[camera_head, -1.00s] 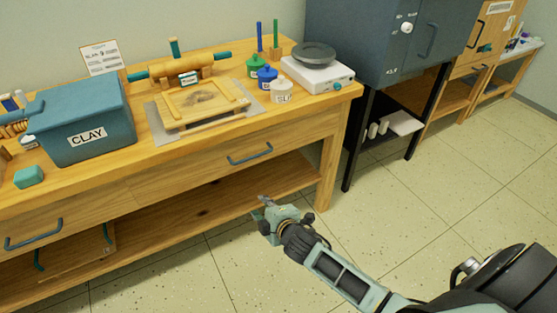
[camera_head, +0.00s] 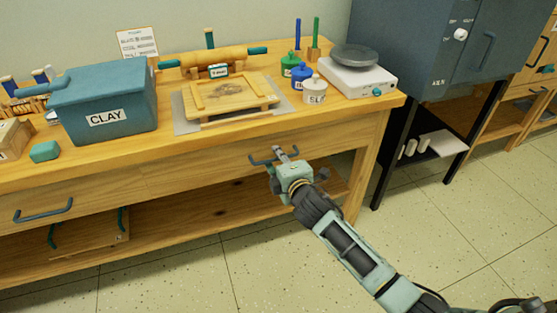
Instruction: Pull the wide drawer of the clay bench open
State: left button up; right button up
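The wooden clay bench (camera_head: 180,152) stands against the wall. The drawer front (camera_head: 215,163) on its right part looks flush with the bench, so the drawer is closed. Its dark blue-grey bar handle (camera_head: 258,161) is partly hidden by my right gripper (camera_head: 286,152). The fingertips are at the right half of the handle and overlap it in the picture. I cannot tell whether they are closed around the bar or only in front of it. Another drawer with a similar handle (camera_head: 43,215) is at the left, also closed. My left gripper is not in view.
On the bench top are a blue CLAY bin (camera_head: 130,95), a wooden board (camera_head: 235,95), a rolling pin (camera_head: 200,60), small bottles and a scale (camera_head: 357,78). A dark kiln (camera_head: 425,45) stands right of the bench. The floor (camera_head: 180,275) in front is clear.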

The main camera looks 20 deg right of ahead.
jog(key=shift+c, duration=0.4)
grip_shut()
